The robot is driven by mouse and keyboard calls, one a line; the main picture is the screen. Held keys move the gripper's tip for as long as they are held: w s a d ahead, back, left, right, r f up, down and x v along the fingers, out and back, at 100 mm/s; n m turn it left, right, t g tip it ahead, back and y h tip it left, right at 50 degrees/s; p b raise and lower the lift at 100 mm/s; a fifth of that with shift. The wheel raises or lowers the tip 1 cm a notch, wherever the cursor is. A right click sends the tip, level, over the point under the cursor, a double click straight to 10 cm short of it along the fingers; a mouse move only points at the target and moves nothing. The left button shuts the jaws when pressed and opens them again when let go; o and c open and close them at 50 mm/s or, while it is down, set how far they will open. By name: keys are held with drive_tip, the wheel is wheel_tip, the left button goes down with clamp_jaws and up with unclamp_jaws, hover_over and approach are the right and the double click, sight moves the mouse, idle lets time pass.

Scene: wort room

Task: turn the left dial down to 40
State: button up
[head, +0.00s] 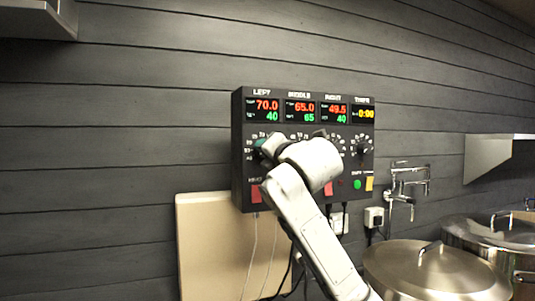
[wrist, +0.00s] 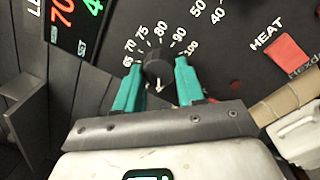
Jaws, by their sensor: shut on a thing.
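The black control panel (head: 303,178) hangs on the wall. Its left display (head: 264,110) reads 70.0 in red and 40 in green. My gripper (head: 259,146) is at the left dial, which it mostly hides in the head view. In the wrist view, the teal fingers of my gripper (wrist: 158,72) are shut on the dark left dial (wrist: 156,68), one on each side. The dial's white arrow points down the picture, toward my palm. Scale numbers from 65 to 100 show around the dial's far side.
The middle display (head: 300,110) reads 65.0 and 65; the right one (head: 334,112) reads 49.5 and 40. A red HEAT switch (wrist: 288,52) is right of the dial. A tan board (head: 205,245) leans below the panel. Lidded steel pots (head: 430,268) stand at lower right.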

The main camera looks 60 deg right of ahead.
drive_tip(key=shift+f, duration=0.15)
drive_tip(key=o, duration=1)
drive_tip(key=shift+o, duration=0.2)
drive_tip(key=b+v, duration=0.2)
drive_tip(key=v, duration=0.8)
drive_tip(key=shift+s+a+b, duration=0.3)
drive_tip(key=shift+b, duration=0.1)
